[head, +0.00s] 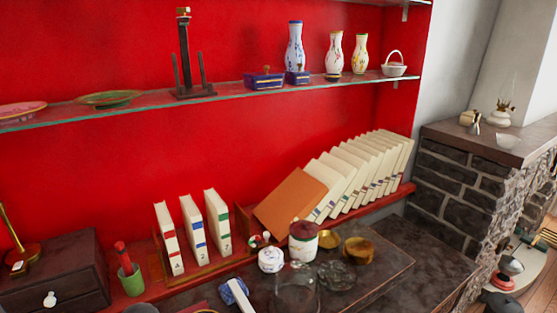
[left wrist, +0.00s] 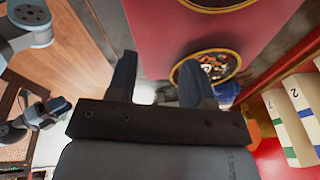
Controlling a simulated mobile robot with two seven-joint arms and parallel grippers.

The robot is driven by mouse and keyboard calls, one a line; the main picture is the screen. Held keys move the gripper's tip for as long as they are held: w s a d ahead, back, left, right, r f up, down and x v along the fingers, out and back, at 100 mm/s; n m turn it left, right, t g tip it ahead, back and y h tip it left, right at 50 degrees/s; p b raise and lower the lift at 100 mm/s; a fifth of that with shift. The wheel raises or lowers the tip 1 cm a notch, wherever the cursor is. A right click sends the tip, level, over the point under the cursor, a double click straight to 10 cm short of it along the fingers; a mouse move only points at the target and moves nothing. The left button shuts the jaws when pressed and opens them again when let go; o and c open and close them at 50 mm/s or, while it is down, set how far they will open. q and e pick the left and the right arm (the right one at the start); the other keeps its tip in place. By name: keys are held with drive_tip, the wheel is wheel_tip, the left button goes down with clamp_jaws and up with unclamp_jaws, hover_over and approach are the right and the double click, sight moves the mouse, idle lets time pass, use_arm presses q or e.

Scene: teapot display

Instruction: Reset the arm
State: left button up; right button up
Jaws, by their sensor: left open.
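My left gripper (left wrist: 159,62) shows in the left wrist view. Its two dark fingers stand apart with nothing held between them. Neither gripper shows in the head view. A grey and black mechanical part (left wrist: 45,112) at the left of the left wrist view looks like part of my other arm; whether it is the right gripper's jaws I cannot tell. A round gold-rimmed piece with a dark patterned face (left wrist: 208,66) lies beyond the right-hand finger, partly hidden by it. A blue object (left wrist: 228,92) shows partly beside that finger.
Numbered books (head: 194,230) stand on the red shelf, with a leaning row (head: 360,170) to the right. A red-lidded jar (head: 303,243), a small white pot (head: 271,260) and brass dishes (head: 358,249) crowd the dark counter. A glass shelf (head: 225,95) holds vases above.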

use_arm(q)
drive_tip(key=s+a+r+n+t+y, duration=0.1)
drive_tip(key=s+a+n, duration=0.1)
drive_tip(key=s+n, duration=0.65)
drive_tip(key=s+a+r+n+t, duration=0.15)
drive_tip(key=s+n, duration=0.25)
drive_tip(key=s, duration=0.9)
drive_tip(key=w+d+f+t+h+p, duration=0.2)
drive_tip(key=w+d+f+t+p, duration=0.4)
drive_tip(key=f, duration=0.1)
drive_tip(key=shift+w+d+m+t+h, duration=0.15)
drive_tip(key=shift+d+m+t+h, duration=0.2)
drive_tip(key=shift+d+m, duration=0.1)
